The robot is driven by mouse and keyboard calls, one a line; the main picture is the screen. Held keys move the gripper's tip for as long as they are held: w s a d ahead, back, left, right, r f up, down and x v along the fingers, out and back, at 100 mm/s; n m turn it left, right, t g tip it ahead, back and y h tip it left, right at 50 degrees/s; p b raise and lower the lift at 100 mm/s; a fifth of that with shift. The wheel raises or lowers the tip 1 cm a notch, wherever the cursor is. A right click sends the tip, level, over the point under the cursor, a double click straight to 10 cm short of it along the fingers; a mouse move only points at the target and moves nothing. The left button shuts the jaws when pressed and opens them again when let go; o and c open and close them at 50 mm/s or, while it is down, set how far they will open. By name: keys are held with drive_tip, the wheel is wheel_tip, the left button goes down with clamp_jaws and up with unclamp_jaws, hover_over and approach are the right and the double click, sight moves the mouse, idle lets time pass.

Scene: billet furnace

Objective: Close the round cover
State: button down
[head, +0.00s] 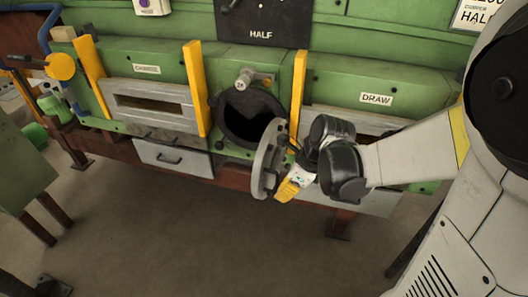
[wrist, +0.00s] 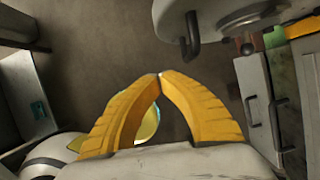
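The round cover (head: 266,160) is a thick grey disc, swung open and seen nearly edge-on in the head view. It stands out from the round dark opening (head: 247,116) in the green furnace front. In the wrist view part of the cover (wrist: 222,14) shows at the top right, with a black hooked handle (wrist: 191,36) on it. My gripper (head: 286,190) has yellow fingers and is just right of the cover's lower part in the head view. In the wrist view its fingertips (wrist: 160,75) meet with nothing held between them, apart from the handle.
Yellow upright bars (head: 196,88) flank the opening. A slotted grey door (head: 150,105) and a grey drawer (head: 172,158) are to the left. A green panel labelled DRAW (head: 376,98) is to the right. The floor (head: 190,235) in front is clear.

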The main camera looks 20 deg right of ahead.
drive_tip(key=w+a+f, duration=0.1)
drive_tip(key=a, duration=0.1)
drive_tip(key=w+a+f+b, duration=0.1)
drive_tip(key=w, duration=0.1)
drive_tip(key=shift+w+a+f, duration=0.1)
drive_tip(key=shift+w+a, duration=0.05)
drive_tip(key=shift+a, duration=0.2)
